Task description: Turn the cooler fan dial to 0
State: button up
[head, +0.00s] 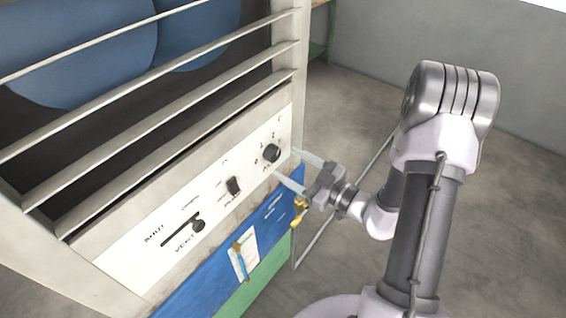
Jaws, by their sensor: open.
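The dial (271,153), a round black knob, sits at the right end of the white control panel (130,262). Small marks surround it, but they are too small to read, and I cannot tell its setting. My gripper (284,162) is just right of the dial with its two pale fingers apart and pointing at the panel. The dial is not between the fingers as seen here, and contact cannot be told.
A black switch (233,186) and a black lever (183,231) are on the same panel, left of the dial. A blue panel (200,283) with a paper tag (243,259) is below. Open concrete floor (345,100) lies right.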

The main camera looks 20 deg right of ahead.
aim_at(277, 156)
jog(key=shift+x, duration=1.5)
jog(key=shift+d, duration=0.1)
jog(key=c, duration=1.4)
jog(key=shift+o, duration=0.2)
